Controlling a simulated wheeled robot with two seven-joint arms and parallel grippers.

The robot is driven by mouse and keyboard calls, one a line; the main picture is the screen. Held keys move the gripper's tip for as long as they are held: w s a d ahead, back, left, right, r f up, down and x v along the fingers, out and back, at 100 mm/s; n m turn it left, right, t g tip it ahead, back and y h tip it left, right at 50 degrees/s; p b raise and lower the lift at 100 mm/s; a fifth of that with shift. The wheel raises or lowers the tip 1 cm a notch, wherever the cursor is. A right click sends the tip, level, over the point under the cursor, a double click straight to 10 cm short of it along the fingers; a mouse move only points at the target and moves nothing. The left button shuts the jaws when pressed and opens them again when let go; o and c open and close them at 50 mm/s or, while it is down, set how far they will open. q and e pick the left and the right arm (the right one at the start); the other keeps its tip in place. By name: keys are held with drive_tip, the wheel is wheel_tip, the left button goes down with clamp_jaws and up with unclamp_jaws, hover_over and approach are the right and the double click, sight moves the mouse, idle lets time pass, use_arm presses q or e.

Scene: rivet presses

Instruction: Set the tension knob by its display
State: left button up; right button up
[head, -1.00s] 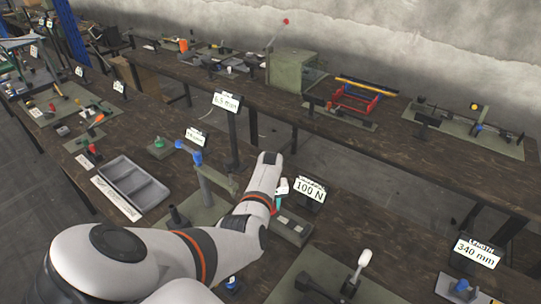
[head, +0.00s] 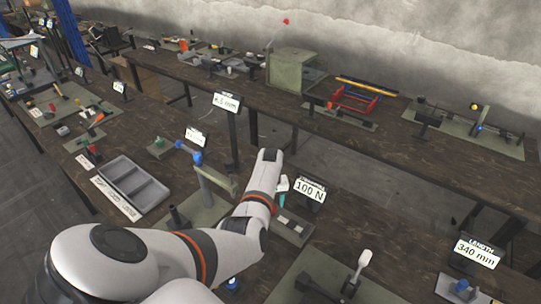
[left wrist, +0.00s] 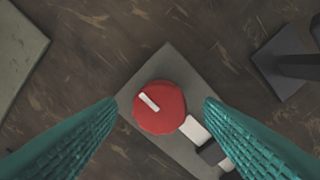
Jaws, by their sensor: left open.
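The red round tension knob (left wrist: 172,119) sits on a grey plate (left wrist: 148,88) in the left wrist view. Its white pointer mark slants toward the upper left. My left gripper (left wrist: 161,100) is open, with its teal fingers on either side of the knob and apart from it in the picture. I cannot tell the height between them. In the head view my left gripper (head: 282,199) is over the plate (head: 293,227), and the arm mostly hides the knob. The display (head: 309,190) behind it reads 100 N. My right gripper is not in view.
A white-handled lever (head: 364,259) stands on a mat at the right front. A display reading 340 mm (head: 477,252) is farther right. A grey tray (head: 134,184) lies farther left.

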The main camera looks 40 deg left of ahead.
use_arm(q)
wheel_tip(320, 180, up, 11)
drive_tip(key=b, duration=0.1)
drive_tip(key=shift+f+b, duration=0.15)
drive_tip(key=shift+b, duration=0.25)
drive_tip(key=shift+d+f, duration=0.1)
